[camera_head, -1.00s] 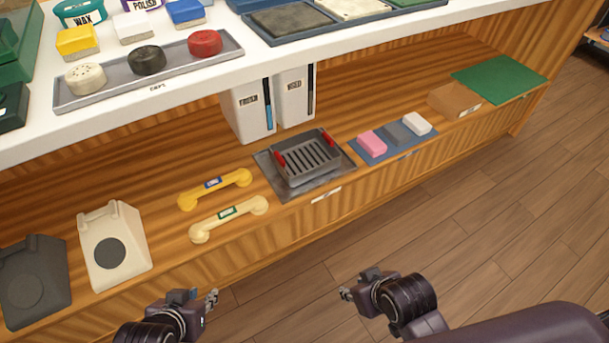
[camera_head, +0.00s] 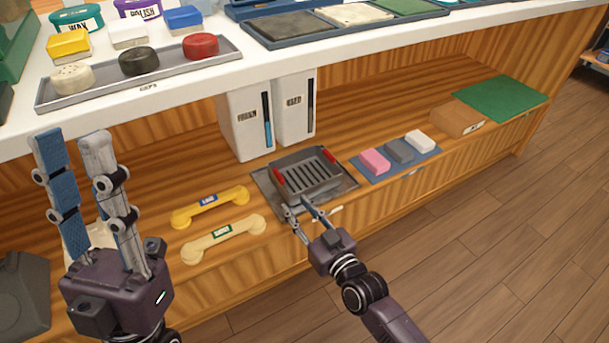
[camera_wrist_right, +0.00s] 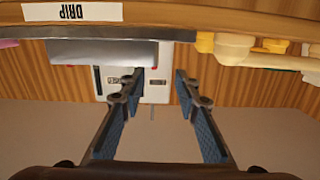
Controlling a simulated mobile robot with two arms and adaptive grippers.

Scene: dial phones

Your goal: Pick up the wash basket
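The wash basket (camera_head: 307,172) is a dark grey slotted basket with red grips at two of its sides. It sits on a grey metal drip tray (camera_head: 347,183) on the lower wooden shelf. My right gripper (camera_head: 296,209) is open and empty at the near edge of the tray, just in front of the basket. In the right wrist view its two fingers (camera_wrist_right: 158,92) are spread, with a grey metal surface (camera_wrist_right: 100,52) above them to the left. My left gripper (camera_head: 68,140) is raised at the left with its fingers up, apart and empty, away from the basket.
Yellow (camera_head: 210,206) and cream (camera_head: 223,238) handsets lie left of the tray. White bins (camera_head: 247,125) stand behind it. Pink, grey and white blocks (camera_head: 400,151) lie on a blue mat to its right. The white upper counter (camera_head: 300,63) overhangs the shelf. Open floor lies in front.

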